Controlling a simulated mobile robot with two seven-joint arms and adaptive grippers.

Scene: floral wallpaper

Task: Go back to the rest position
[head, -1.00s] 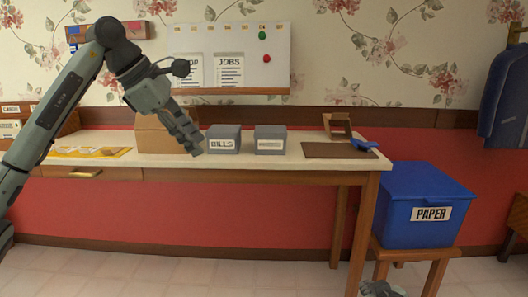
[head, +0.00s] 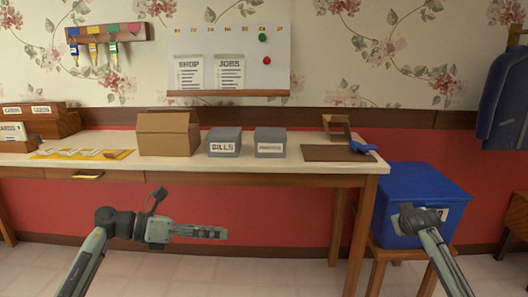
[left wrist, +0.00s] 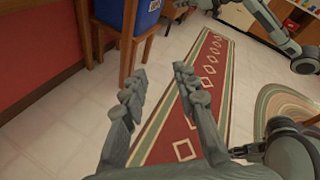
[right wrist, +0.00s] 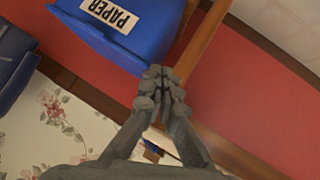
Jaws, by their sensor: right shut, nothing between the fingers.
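My left gripper (head: 222,233) is in front of the desk in the head view, lower than the desktop and pointing right. In the left wrist view its fingers (left wrist: 158,80) are spread apart with nothing between them. My right arm comes in from the lower right of the head view, in front of the blue paper bin, and its fingers are hidden there. In the right wrist view the right gripper's fingertips (right wrist: 160,76) are together and hold nothing.
The desk (head: 270,167) carries a cardboard box (head: 168,134), grey boxes for bills (head: 223,141) and another label (head: 270,142), and a brown board (head: 335,153). The blue paper bin (head: 385,192) stands on a small wooden stand (head: 380,256). Open floor lies before the desk.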

